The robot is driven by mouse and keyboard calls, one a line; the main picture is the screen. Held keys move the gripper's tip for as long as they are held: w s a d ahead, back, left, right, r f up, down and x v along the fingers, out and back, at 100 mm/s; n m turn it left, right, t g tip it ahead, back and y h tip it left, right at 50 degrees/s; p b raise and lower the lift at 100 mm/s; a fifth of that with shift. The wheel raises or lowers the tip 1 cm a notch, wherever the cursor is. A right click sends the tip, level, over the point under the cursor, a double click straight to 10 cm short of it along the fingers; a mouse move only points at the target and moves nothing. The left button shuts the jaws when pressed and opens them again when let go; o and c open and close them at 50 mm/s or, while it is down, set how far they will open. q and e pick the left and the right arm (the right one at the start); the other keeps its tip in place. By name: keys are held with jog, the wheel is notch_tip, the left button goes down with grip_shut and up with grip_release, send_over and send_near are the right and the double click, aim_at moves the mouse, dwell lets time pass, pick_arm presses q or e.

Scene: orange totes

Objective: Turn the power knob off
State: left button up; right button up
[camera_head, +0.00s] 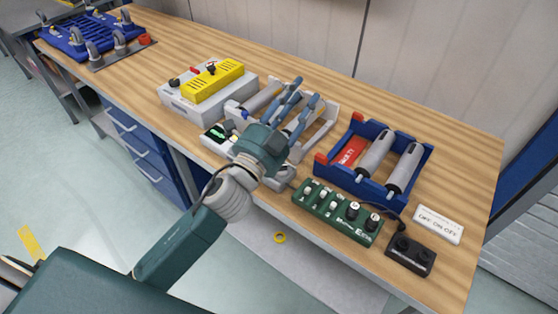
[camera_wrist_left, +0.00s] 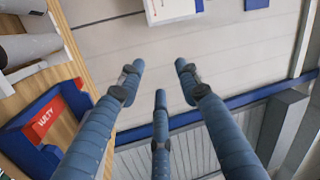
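My left gripper (camera_head: 304,93) reaches in over the workbench, above the white rack of grey cylinders. Its three blue fingers are spread with nothing between them, as the left wrist view (camera_wrist_left: 160,80) also shows. A green box (camera_head: 337,211) with several small white switches and two black knobs (camera_head: 362,216) stands near the bench's front edge, right of the gripper and apart from it. A black box (camera_head: 410,255) with two dark round knobs is beside it. I cannot tell which knob is the power knob. My right gripper is not in view.
A blue tray (camera_head: 337,177) with grey cylinders and a red label stands behind the green box. A white sign (camera_head: 438,224) lies right of it. A white box (camera_head: 194,108) with a yellow unit (camera_head: 213,81) is to the left. The bench (camera_head: 455,150) is bare at the back right.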

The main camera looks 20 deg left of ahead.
pick_arm(q)
jog(key=s+d+r+m+g+h, duration=0.2)
jog(key=d+r+m+g+h, duration=0.15)
jog(key=d+m+h, duration=0.5)
jog(key=s+d+r+m+g+h, duration=0.1)
jog(key=d+r+m+g+h, duration=0.3)
jog(key=m, duration=0.8)
jog(key=m+g+y, duration=1.1)
jog(key=m+y, duration=0.1)
jog(key=y, duration=0.2)
send_near(282, 169)
jog(key=shift+t+h, duration=0.25)
jog(key=p+x, duration=0.1)
jog(key=x, duration=0.1)
jog(key=p+x, duration=0.1)
jog(key=x, duration=0.1)
jog(key=p+x, duration=0.1)
jog(key=x, duration=0.1)
jog(key=shift+w+a+f, duration=0.15)
jog(key=shift+w+f, duration=0.15)
jog(key=shift+w, duration=0.1)
jog(key=shift+w+f, duration=0.1)
jog(key=shift+f, duration=0.4)
